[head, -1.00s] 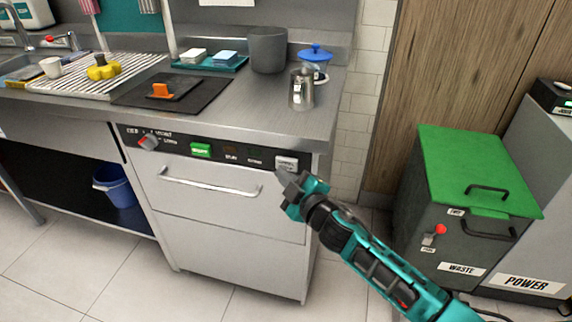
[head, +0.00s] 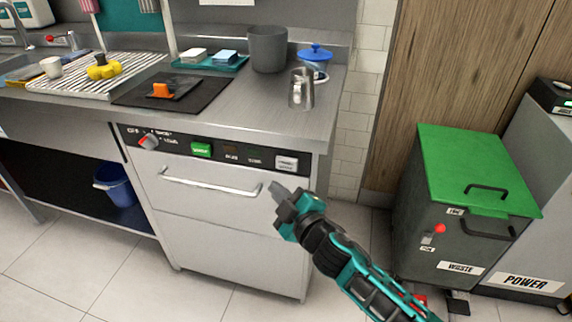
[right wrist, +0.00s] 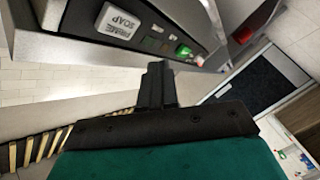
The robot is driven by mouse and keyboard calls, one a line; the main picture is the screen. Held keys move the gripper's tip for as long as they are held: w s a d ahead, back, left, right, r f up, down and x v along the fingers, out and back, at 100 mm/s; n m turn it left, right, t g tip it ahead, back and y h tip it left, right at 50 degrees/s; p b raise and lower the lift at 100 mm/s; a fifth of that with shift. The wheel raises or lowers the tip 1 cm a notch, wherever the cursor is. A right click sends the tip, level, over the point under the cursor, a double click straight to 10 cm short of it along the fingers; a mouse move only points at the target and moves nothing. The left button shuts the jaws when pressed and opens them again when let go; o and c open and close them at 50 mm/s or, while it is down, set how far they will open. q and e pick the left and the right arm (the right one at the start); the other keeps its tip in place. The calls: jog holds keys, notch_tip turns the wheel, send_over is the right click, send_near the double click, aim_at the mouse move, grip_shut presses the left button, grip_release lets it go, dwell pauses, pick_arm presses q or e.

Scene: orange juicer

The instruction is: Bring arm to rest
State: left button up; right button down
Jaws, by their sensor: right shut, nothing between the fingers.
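My right gripper (head: 279,193) is teal and dark grey. In the head view it is in front of the washer (head: 225,215), below the right end of its control strip. Its fingers are shut and hold nothing. In the right wrist view the shut fingers (right wrist: 158,85) point up toward the washer's panel, with a white button marked SOAP (right wrist: 117,21) and a green button (right wrist: 184,52) beyond. My left gripper is in neither view.
A dark waste bin with a green lid (head: 470,170) stands at the right, beside a grey POWER box (head: 530,235). A steel counter (head: 260,115) holds a metal jug (head: 300,90), a grey pot (head: 268,50) and a blue-lidded jar (head: 315,60). Floor between washer and bin is open.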

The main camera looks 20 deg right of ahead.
dwell(0.7)
pick_arm(q)
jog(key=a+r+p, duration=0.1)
jog(key=p, duration=0.1)
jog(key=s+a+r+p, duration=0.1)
jog(key=p, duration=0.2)
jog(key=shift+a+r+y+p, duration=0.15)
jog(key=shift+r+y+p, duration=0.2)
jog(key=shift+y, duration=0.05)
pick_arm(e)
jog(key=s+d+f+m+g, duration=0.1)
jog(key=s+f+m+g, duration=0.2)
jog(key=s, duration=0.7)
jog(key=s+d+f+m+g+h, duration=0.1)
jog(key=s+f+m+g, duration=0.2)
jog(key=s+f+m, duration=0.3)
jog(key=s, duration=0.5)
jog(key=shift+s+m+h, duration=0.2)
jog(key=shift+m+h, duration=0.1)
